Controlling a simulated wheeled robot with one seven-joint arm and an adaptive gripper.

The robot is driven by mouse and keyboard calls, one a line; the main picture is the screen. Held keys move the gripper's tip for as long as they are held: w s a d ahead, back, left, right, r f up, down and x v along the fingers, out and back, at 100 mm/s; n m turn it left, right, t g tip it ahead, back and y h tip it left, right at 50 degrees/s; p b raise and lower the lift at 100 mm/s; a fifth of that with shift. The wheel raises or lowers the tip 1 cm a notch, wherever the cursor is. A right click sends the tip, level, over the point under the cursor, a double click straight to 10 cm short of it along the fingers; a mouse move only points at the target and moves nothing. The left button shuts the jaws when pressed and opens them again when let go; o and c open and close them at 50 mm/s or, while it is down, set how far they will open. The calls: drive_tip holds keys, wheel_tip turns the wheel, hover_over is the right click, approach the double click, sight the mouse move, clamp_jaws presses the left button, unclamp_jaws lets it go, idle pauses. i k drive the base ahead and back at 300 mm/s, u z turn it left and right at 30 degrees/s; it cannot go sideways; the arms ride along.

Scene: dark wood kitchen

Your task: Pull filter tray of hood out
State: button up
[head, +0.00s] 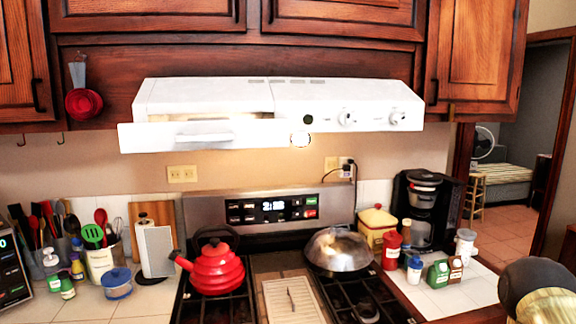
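The white range hood (330,92) is mounted under the dark wood cabinets at upper centre. Its filter tray (255,137) is the long white front panel with a raised handle (205,137) on its left half. The tray front stands forward of the hood body, with a gap behind it at the left showing a tan inside. The hood's two round knobs are at the right. My gripper cannot be seen; only a dark and tan rounded part, likely of my arm, shows at the lower right edge, well away from the tray.
Below the hood is the stove (275,209) with a red kettle (213,268) and a domed metal pan (338,250). A coffee maker (424,212) and small jars crowd the right counter. Utensils and bottles fill the left counter. The space before the tray looks clear.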

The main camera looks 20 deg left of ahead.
sight(152, 137)
drive_tip(key=u, duration=0.95)
drive_tip(key=k, duration=0.7)
drive_tip(key=u, duration=0.05)
